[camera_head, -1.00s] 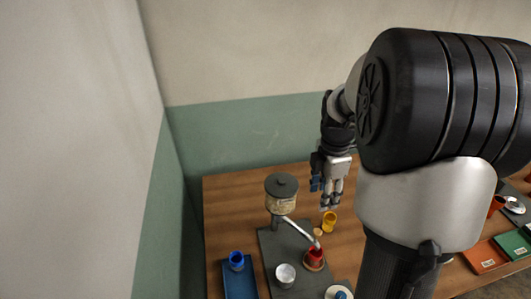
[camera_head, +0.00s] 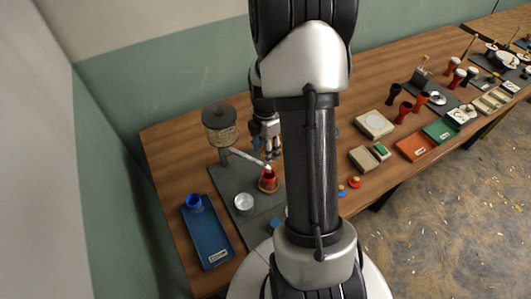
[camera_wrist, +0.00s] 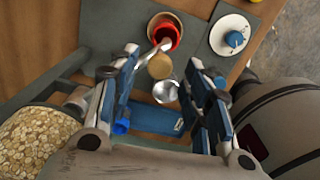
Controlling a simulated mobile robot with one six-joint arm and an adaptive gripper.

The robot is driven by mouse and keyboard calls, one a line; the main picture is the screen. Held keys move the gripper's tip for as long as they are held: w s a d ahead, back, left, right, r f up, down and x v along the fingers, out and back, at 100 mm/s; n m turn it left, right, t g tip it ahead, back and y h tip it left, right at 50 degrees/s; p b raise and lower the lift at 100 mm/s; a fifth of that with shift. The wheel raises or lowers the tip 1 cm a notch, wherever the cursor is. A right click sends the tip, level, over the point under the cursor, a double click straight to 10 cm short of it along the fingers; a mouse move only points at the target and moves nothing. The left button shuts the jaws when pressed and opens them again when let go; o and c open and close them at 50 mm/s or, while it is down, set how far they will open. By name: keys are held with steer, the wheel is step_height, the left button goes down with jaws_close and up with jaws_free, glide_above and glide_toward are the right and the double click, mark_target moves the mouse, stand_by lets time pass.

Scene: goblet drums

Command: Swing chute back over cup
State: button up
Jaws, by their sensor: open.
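The chute (camera_head: 247,157) is a thin pale metal tube. It runs down from the hopper (camera_head: 219,124) to the red goblet (camera_head: 268,180), and its end is at the red rim. In the wrist view the chute end (camera_wrist: 160,46) overlaps the edge of the red goblet (camera_wrist: 165,30). A round tan knob (camera_wrist: 160,66) shows beside the chute end. The silver cup (camera_head: 243,202) stands on the dark plate in front of the chute; it also shows in the wrist view (camera_wrist: 163,92). My gripper (camera_head: 272,150) is open and empty, just above the chute end, its fingers either side of the knob in the wrist view.
A blue tray (camera_head: 212,240) with a blue cup (camera_head: 194,202) lies left of the dark plate (camera_head: 228,183). A white dial with a blue knob (camera_wrist: 235,38) is near the plate. Several boxes and goblets stand farther right. My arm hides the table's middle.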

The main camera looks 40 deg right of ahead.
steer(key=shift+f, duration=0.95)
jaws_close()
